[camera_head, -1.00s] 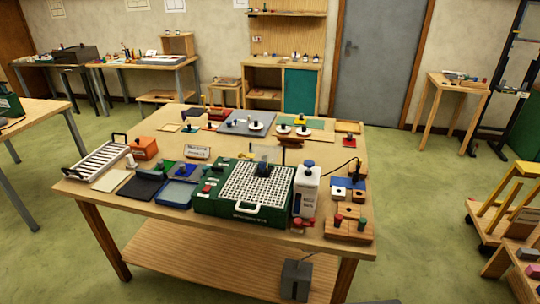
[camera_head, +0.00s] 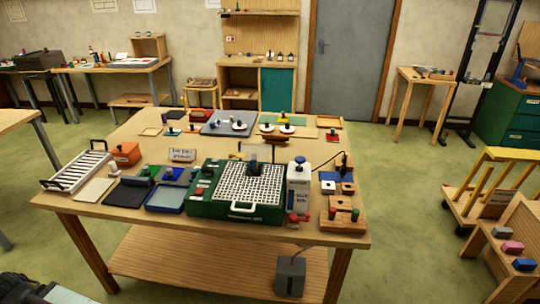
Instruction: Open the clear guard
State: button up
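The clear guard (camera_head: 263,151) is a small see-through pane at the back of a green machine (camera_head: 207,208) with a white grid top. It seems to stand roughly upright behind a dark block (camera_head: 254,167) on the grid. It is too small and faint to tell its exact angle. The machine sits near the front middle of the wooden table and has a white handle (camera_head: 242,207) in front.
A wooden block with coloured knobs (camera_head: 341,219) is at the front right corner.

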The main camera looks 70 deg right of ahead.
aim_at(240, 154)
jog(key=z, duration=0.5)
jog(key=i, duration=1)
jog(key=u, duration=0.1)
